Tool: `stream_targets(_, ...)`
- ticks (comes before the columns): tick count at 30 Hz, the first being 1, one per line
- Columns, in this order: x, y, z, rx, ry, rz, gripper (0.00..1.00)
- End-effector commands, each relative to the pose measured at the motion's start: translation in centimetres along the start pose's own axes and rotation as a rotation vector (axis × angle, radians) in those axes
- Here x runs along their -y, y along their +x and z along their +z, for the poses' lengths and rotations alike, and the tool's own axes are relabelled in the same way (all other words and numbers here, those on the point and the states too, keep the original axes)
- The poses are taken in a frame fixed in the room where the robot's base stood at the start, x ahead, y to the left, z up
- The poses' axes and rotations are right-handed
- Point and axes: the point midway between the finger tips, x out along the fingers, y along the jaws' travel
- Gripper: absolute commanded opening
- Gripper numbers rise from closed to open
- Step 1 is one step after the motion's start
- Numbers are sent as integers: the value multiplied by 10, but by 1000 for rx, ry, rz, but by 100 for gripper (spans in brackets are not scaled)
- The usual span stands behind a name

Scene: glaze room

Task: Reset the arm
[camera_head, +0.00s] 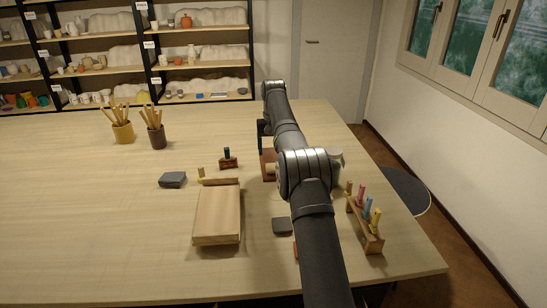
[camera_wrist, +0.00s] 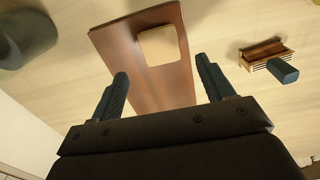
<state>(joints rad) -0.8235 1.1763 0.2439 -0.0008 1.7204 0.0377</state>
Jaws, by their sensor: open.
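I cannot tell how far the fingertips are from the board. In the head view the brown board (camera_head: 267,163) shows only in part beside my arm.
A rack with coloured pieces (camera_head: 370,237) stands right of my arm. To the left are a wooden box (camera_head: 217,213), a grey block (camera_head: 172,180), a small stand with a dark piece (camera_head: 228,163) and two tool cups (camera_head: 123,133). The left side of the table is largely clear.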

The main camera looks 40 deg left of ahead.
Motion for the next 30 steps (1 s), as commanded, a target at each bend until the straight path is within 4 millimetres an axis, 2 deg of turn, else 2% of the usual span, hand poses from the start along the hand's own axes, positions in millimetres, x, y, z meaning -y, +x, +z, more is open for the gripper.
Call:
stream_targets(6, 0, -8, 0, 1, 0, 0, 74)
stream_targets(17, 0, -4, 0, 2, 0, 0, 74)
stream_targets(22, 0, 16, 1, 4, 0, 0, 74)
stream_targets(30, 0, 70, 1, 4, 0, 0, 74)
